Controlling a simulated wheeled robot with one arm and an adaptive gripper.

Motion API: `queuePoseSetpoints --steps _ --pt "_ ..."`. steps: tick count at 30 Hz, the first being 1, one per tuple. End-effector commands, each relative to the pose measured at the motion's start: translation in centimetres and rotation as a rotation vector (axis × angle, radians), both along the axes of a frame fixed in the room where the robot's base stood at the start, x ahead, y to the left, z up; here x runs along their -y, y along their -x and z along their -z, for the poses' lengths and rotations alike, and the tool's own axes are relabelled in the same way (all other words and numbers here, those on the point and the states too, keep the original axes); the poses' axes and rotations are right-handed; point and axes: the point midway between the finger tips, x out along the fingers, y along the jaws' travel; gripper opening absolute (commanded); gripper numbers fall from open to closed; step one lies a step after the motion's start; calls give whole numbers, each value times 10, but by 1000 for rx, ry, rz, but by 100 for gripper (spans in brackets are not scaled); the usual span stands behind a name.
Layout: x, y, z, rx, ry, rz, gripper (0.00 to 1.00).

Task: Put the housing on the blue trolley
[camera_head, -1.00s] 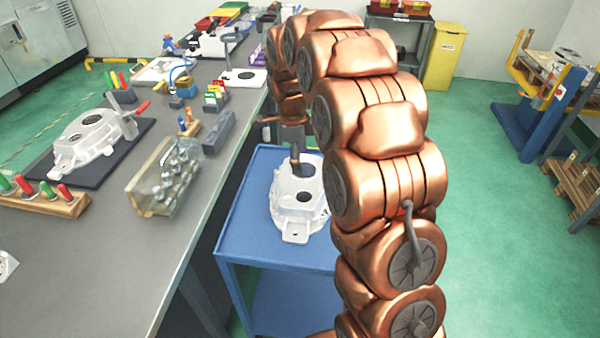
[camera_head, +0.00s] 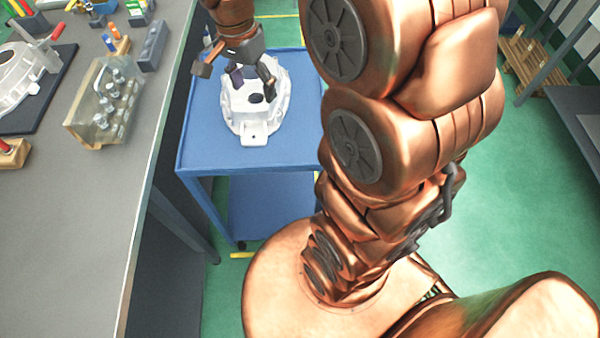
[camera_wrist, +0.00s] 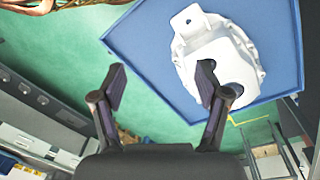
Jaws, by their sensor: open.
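A white cast housing (camera_head: 257,118) rests on the top of the blue trolley (camera_head: 200,135), toward its middle. In the wrist view the housing (camera_wrist: 222,62) lies flat, with its lug and round openings facing up, on the blue top (camera_wrist: 150,45). My gripper (camera_head: 238,78) is open and empty above the housing's far left part. In the wrist view my gripper (camera_wrist: 162,80) has its fingers spread; the right finger overlaps the housing's edge and the left is clear of it. Whether a finger touches the housing, I cannot tell. The gripper hides part of the housing's far side.
The grey workbench (camera_head: 80,230) stands to the left of the trolley. It bears another white casting (camera_head: 18,75) on a black mat, a block of metal parts (camera_head: 105,105) and a grey block (camera_head: 153,45). The trolley's near left top is bare. Green floor lies to the right.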

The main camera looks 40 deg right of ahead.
Motion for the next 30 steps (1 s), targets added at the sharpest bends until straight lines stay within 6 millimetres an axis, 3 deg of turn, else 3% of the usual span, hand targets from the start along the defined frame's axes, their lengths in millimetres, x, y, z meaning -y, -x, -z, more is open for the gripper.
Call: queuePoseSetpoints --steps 12,18,24,30 --pt "-30 131 1 -65 -102 -709 75" --pt "-39 184 11 -84 -153 -1009 75" --pt "-44 212 19 -96 -183 -1172 75" --pt "-45 216 19 -96 -189 -1202 75"
